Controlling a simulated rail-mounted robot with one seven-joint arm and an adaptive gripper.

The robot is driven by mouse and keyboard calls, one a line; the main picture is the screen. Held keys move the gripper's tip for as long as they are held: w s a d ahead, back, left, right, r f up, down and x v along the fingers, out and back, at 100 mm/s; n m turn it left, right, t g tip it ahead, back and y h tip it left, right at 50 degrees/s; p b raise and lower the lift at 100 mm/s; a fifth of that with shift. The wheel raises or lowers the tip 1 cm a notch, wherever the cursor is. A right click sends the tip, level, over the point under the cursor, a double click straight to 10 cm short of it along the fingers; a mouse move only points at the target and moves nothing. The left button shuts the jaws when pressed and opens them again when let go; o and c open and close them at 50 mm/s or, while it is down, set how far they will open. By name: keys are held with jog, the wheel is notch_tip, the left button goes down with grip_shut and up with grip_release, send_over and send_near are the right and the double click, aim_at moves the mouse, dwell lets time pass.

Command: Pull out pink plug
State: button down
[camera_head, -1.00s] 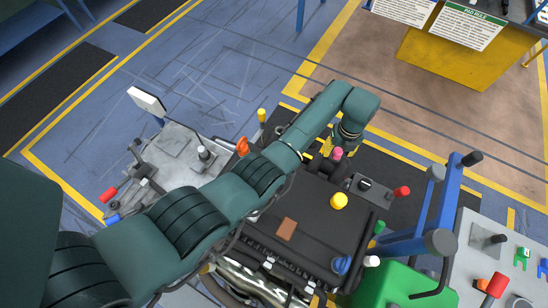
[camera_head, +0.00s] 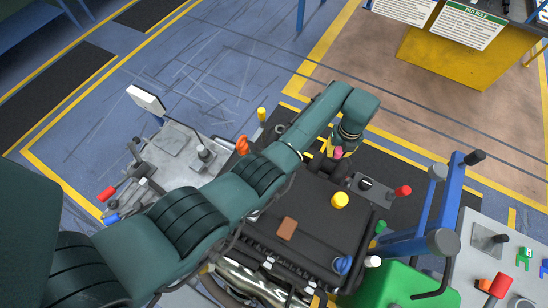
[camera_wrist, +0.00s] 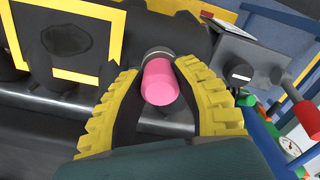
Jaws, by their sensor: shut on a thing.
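The pink plug (camera_head: 338,153) stands at the far edge of the black engine block (camera_head: 312,190). In the wrist view the pink plug (camera_wrist: 160,84) is a short rounded cylinder with a dark ring at its far end. My gripper (camera_wrist: 158,68) has its two yellow ribbed fingers on either side of the plug and is shut on it. In the head view my gripper (camera_head: 337,149) is small and partly hidden by my wrist. Whether the plug is fully seated in its hole cannot be told.
A yellow knob (camera_head: 340,200) and a blue cap (camera_head: 342,264) sit on the engine block. A red-tipped lever (camera_head: 403,190) stands to the right. A blue frame (camera_head: 430,225) rises at the right. An orange knob (camera_head: 242,146) lies beside my arm.

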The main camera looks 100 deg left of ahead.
aim_at(339, 150)
jog(key=shift+r+p, duration=0.85)
dwell(0.4)
jog(key=shift+r+p, duration=2.55)
jog(key=shift+r, duration=0.15)
